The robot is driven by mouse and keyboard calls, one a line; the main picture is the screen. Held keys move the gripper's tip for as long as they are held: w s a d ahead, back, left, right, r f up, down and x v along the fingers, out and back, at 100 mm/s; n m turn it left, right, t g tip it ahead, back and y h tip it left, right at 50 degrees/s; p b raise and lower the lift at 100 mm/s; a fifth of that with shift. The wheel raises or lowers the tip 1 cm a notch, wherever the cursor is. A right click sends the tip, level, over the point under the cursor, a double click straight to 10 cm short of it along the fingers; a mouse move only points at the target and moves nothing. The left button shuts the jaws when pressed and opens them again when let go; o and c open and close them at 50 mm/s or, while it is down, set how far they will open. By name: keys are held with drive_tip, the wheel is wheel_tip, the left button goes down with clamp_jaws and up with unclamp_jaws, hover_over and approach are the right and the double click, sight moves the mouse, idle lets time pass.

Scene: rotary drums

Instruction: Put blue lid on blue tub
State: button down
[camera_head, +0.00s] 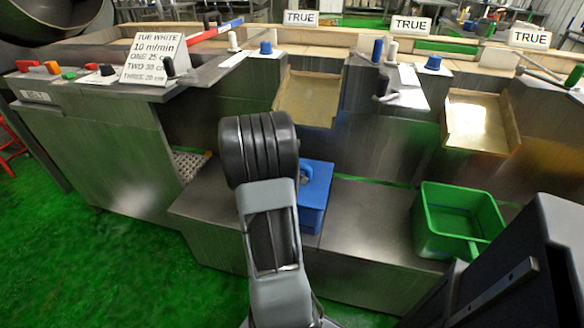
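A blue tub-like thing (314,212) stands on the low steel ledge just right of my arm, and the arm hides its left part. Its upper face looks blue and fairly flat, with a small greyish round shape near its back left. I cannot tell whether this face is the blue lid or the tub's inside. No separate blue lid shows elsewhere. My arm rises from the bottom centre and ends in view at a black ribbed joint beside the blue thing. My gripper is not visible.
An open, empty-looking green tub (455,222) stands on the ledge at the right. Two chutes (308,98) (478,122) slope down above the ledge. A printed sign (155,58) and several coloured knobs sit on the counter. The ledge between the tubs is clear.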

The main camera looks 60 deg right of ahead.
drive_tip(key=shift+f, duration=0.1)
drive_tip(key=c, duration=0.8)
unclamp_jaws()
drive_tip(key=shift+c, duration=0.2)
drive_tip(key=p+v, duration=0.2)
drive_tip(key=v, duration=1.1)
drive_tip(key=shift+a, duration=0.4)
